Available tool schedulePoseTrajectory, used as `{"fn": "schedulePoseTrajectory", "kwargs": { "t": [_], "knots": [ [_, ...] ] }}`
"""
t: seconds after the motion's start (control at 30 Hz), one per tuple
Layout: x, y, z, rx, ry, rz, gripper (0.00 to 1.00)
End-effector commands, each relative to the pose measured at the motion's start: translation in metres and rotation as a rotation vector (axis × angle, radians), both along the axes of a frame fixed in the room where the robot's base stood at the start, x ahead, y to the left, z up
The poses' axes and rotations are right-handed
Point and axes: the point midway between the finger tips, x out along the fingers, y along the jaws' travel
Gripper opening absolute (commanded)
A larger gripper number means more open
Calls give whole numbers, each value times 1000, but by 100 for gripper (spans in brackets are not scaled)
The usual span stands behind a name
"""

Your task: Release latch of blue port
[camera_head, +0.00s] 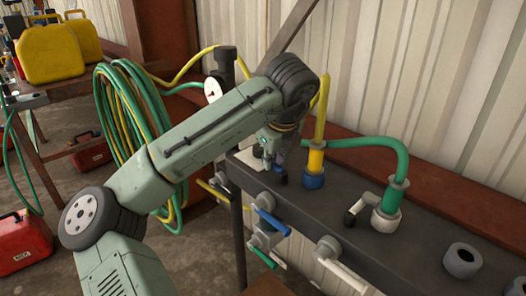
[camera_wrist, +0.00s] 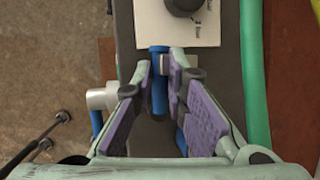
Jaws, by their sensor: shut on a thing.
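My gripper (camera_wrist: 161,70) reaches over the dark steel beam, with its purple-padded fingers closed on a slim blue lever (camera_wrist: 159,95), which I take to be the blue port's latch. The lever runs lengthwise between the pads. In the head view my gripper (camera_head: 268,162) is small and partly hidden by my wrist, and the lever cannot be made out there. In the wrist view more blue shows low between the fingers, mostly covered.
The beam (camera_head: 410,235) carries a green hose fitting (camera_head: 391,200) with a white base and a bare grey port (camera_head: 462,260). Valves with blue (camera_head: 272,222) and white (camera_head: 345,277) handles stick out of its front. A coiled green hose (camera_head: 130,110) hangs left of my arm.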

Motion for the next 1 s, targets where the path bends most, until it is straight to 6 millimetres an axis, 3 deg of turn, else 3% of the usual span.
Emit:
{"fn": "schedulePoseTrajectory", "kwargs": {
  "t": [0.4,0.43,0.7,1.0],
  "knots": [
    [-2,4,0,2,-1,83,0],
    [-2,4,0,2,-1,83,14],
    [-2,4,0,2,0,81,32],
    [-2,4,0,2,0,80,33]
  ]
}}
